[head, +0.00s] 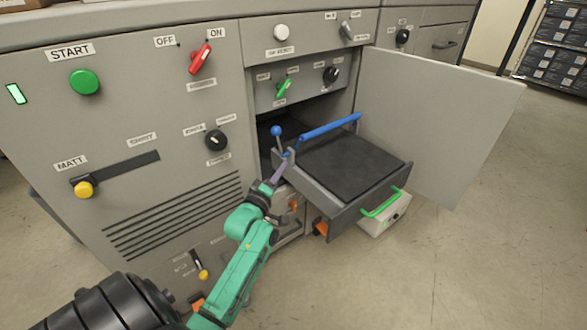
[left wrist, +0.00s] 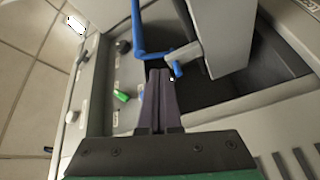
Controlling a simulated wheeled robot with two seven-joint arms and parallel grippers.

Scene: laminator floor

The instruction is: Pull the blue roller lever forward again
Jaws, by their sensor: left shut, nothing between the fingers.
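The blue lever (head: 277,131) has a round knob and stands nearly upright at the left side of the pulled-out tray (head: 395,192). A long blue bar (head: 330,126) crosses above the tray's back part. Blue parts (left wrist: 140,30) also show in the left wrist view, with a short blue end (left wrist: 176,68) close by the fingertips. My left gripper (head: 286,160) is shut and empty, at the tray's left wall just below the lever. In the left wrist view its fingertips (left wrist: 160,73) are beside the blue parts; I cannot tell if they touch. My right gripper is not seen.
An open door panel (head: 440,120) stands right of the tray. A green handle (head: 381,203) is on the tray's front. The cabinet face has a green button (head: 84,81), a red switch (head: 200,59) and a yellow slider (head: 84,189). Floor (head: 480,260) is clear at right.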

